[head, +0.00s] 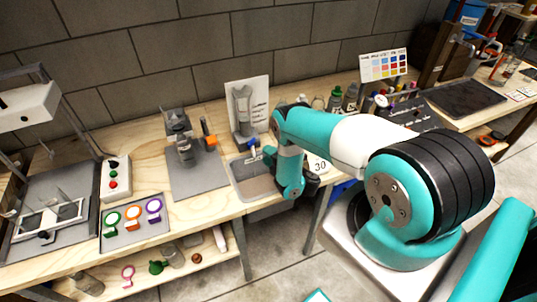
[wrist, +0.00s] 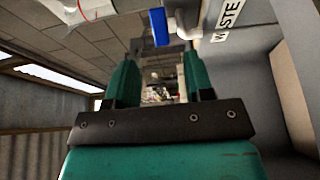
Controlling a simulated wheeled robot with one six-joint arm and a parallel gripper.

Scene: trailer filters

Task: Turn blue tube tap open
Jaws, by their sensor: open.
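The blue tube tap shows in the wrist view as a flat blue handle (wrist: 159,27) beside a pale pipe (wrist: 187,22). In the head view the blue handle (head: 253,142) is small, below a grey upright tube (head: 242,108) and above the sink. My gripper (wrist: 161,60) is open, its two teal fingers apart with nothing held between them. The handle appears just past the fingertips, roughly centred across the gap. I see no contact. In the head view my arm's end is at the sink's right side, and the fingers are mostly hidden.
A grey sink (head: 255,183) lies under the tap. A board reading WASTE (wrist: 228,20) is close on the right in the wrist view. A grey stand with an orange part (head: 209,141) is left of the sink. Bottles (head: 343,98) stand at the back right.

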